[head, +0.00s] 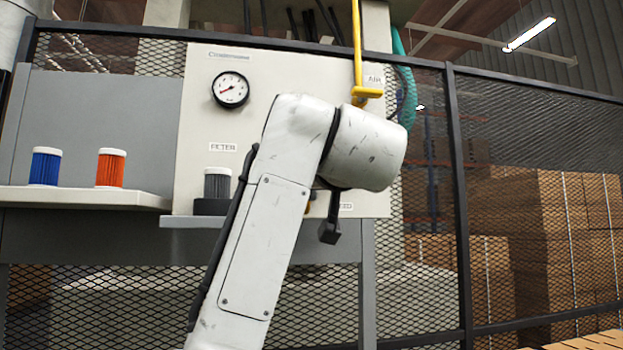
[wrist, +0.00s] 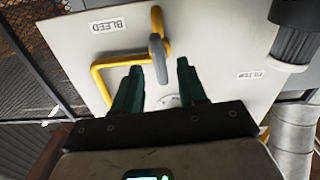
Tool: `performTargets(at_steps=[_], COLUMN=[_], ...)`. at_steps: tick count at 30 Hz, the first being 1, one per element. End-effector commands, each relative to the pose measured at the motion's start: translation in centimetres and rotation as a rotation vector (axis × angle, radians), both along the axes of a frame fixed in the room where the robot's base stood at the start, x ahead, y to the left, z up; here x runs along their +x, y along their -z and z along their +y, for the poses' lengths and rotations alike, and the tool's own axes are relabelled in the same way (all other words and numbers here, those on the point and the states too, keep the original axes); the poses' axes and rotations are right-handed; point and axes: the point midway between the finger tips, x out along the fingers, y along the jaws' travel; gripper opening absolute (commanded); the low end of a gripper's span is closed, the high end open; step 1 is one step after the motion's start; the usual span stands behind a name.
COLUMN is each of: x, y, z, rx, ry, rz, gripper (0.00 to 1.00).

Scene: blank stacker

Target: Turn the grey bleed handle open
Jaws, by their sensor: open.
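The grey bleed handle (wrist: 156,46) shows in the wrist view, with a yellow pipe (wrist: 104,76) at it and beside it. It is on a pale panel by the BLEED label (wrist: 108,25). My gripper (wrist: 159,66) is open, its two dark green fingers pointing at the panel. The handle's near end lies in line with the gap between the fingertips. I cannot tell whether the tips reach around it. In the head view my arm hides the handle and the fingers.
A grey filter (head: 217,182) stands below the FILTER label. Blue (head: 45,167) and orange (head: 110,169) filters stand on the left shelf (head: 80,198). A mesh fence (head: 455,150) stands behind.

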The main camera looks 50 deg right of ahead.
Motion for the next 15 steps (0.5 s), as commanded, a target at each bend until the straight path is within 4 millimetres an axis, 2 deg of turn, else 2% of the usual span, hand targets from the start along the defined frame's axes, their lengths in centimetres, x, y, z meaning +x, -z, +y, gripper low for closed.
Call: performTargets(at_steps=[6, 15], x=[2.8, 4.0], y=[-0.2, 0.0], z=[-1.9, -2.7], rx=[0.001, 0.001], ry=[-0.001, -0.001], rz=[0.002, -0.001], gripper=[0.41, 0.41])
